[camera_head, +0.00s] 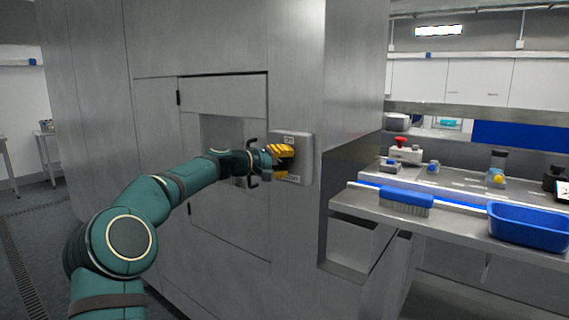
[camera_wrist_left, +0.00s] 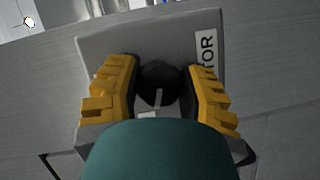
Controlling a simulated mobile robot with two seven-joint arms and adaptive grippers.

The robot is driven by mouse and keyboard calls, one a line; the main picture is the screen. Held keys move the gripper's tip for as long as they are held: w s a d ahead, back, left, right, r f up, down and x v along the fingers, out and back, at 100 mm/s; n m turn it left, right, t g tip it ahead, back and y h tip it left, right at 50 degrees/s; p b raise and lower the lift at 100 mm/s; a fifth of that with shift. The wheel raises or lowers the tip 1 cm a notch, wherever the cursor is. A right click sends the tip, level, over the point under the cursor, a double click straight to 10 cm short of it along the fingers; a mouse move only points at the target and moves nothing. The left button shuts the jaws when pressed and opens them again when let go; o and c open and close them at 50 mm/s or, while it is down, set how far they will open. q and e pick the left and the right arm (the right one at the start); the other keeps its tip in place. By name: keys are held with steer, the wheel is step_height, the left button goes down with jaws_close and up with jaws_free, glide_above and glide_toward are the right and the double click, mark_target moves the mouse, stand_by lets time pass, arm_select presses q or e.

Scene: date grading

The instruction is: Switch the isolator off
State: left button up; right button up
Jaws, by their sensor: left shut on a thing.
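The isolator is a grey box (camera_head: 304,160) on the side of the large steel cabinet, with a small label at its top. In the left wrist view its plate (camera_wrist_left: 110,43) carries a label ending in "TOR" and a round black knob (camera_wrist_left: 160,80) with a pale pointer line. My left gripper (camera_head: 282,156) has its yellow-padded fingers at the box. In the left wrist view the fingers (camera_wrist_left: 163,88) stand on both sides of the knob and are shut on it. My right gripper is not in view.
The steel cabinet (camera_head: 230,40) fills the middle, with a recessed opening left of the isolator. On the right, a steel bench holds a blue brush (camera_head: 405,200), a blue tub (camera_head: 530,226) and a box with a red button (camera_head: 402,150).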

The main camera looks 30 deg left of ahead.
arm_select(q)
steer(key=shift+d, duration=0.1)
steer(key=o, duration=1.2)
steer(key=shift+w, duration=0.1)
steer(key=v, duration=1.2)
